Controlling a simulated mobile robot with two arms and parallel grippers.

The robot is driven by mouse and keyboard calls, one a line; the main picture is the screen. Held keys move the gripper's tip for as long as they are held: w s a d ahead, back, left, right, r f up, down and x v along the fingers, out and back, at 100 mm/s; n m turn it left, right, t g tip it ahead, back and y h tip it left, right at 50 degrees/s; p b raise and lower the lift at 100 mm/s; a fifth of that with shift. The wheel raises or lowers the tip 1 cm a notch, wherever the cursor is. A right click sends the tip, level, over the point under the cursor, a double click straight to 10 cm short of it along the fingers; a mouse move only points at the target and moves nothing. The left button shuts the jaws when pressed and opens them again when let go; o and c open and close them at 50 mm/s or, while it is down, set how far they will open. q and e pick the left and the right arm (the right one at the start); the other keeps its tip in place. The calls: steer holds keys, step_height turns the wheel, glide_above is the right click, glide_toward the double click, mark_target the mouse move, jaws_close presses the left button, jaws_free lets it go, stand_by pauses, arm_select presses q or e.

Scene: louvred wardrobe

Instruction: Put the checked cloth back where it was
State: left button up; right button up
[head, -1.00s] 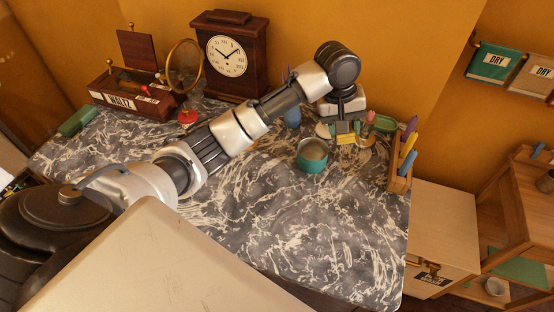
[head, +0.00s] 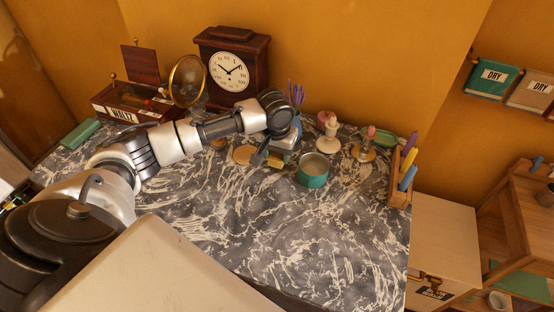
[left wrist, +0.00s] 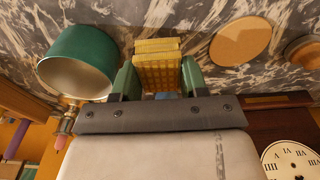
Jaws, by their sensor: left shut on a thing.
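The checked cloth (head: 276,161) is a small folded yellow bundle between the fingers of my left gripper (head: 267,156). In the left wrist view the cloth (left wrist: 158,66) shows its yellow check, with a green-grey finger on each side, so the gripper (left wrist: 158,82) is shut on it. The gripper is over the marble top, between a round wooden disc (head: 243,154) and a teal tin (head: 313,171). I cannot tell whether the cloth touches the top. My right gripper is not in view.
A clock (head: 233,68), a round mirror (head: 187,81) and a wooden box (head: 128,104) stand at the back. Small stands (head: 329,137) and a green dish (head: 377,135) are right of the tin. A wooden pen holder (head: 398,185) is at the right edge. The front marble (head: 300,225) is clear.

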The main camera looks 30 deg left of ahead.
mark_target(277, 170)
arm_select(q)
step_height(277, 170, down, 4)
steer(key=shift+r+p, duration=0.1)
steer(key=shift+p, duration=0.5)
steer(key=shift+a+f, duration=0.1)
steer(key=shift+f, duration=0.1)
steer(key=o, duration=0.9)
steer(key=r, duration=0.4)
steer(key=s+r+b, duration=0.1)
steer(key=r, duration=0.7)
steer(key=shift+s+d+b, duration=0.2)
steer(key=shift+b, duration=0.15)
